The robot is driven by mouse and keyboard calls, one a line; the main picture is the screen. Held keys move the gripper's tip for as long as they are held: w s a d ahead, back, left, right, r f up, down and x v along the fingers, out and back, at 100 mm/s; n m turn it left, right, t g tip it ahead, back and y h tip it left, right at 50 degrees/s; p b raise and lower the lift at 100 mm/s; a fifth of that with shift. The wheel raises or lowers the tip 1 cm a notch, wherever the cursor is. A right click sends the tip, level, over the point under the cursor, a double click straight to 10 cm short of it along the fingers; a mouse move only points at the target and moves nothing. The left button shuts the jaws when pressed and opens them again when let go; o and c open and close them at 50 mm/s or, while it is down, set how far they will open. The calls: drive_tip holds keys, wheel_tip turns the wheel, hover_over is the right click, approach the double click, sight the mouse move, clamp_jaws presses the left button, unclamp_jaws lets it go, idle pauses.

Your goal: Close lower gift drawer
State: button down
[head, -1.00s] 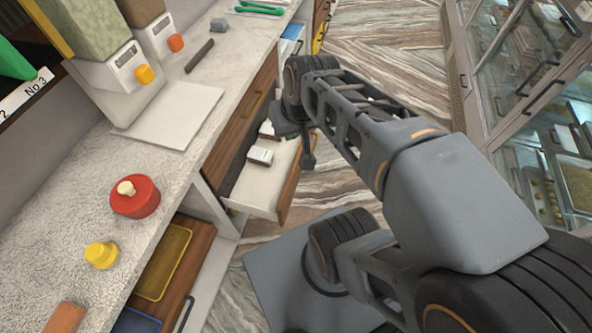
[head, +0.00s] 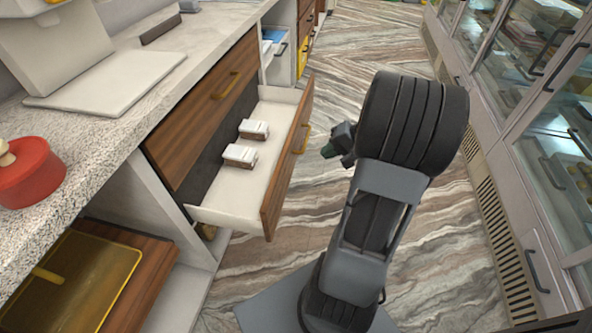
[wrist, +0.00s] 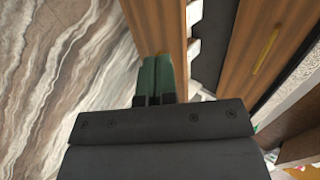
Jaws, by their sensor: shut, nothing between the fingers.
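The lower gift drawer (head: 222,216) stands pulled out below a closed upper drawer (head: 215,98). It has a white inside, a wooden front (head: 283,175) and a brass handle (head: 306,138). Two small white-and-brown boxes (head: 254,129) (head: 239,156) lie inside it. My gripper (head: 333,149) is shut and empty, just to the right of the drawer front, on its outer side. In the wrist view its green fingertips (wrist: 156,80) are beside the wooden drawer front (wrist: 158,28). I cannot tell whether they touch it.
The counter (head: 110,135) runs along the left, with a red round container (head: 28,172) and a white board (head: 108,82) on it. An open compartment holds a yellow tray (head: 70,280) at lower left. Glass cabinets (head: 545,120) line the right. The patterned floor (head: 350,45) between is clear.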

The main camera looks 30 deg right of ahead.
sight(284, 165)
drive_tip(key=b+x, duration=0.1)
drive_tip(key=x, duration=0.3)
drive_tip(key=b+x, duration=0.1)
drive_tip(key=x, duration=0.3)
drive_tip(key=w+b+x, duration=0.1)
drive_tip(key=x, duration=0.3)
drive_tip(key=shift+a+r, duration=0.15)
drive_tip(key=shift+r, duration=0.25)
drive_tip(key=shift+w+a+r+b, duration=0.1)
drive_tip(key=shift+w+a+b, duration=0.25)
drive_tip(key=shift+w+a, duration=0.15)
drive_tip(key=shift+a, duration=0.1)
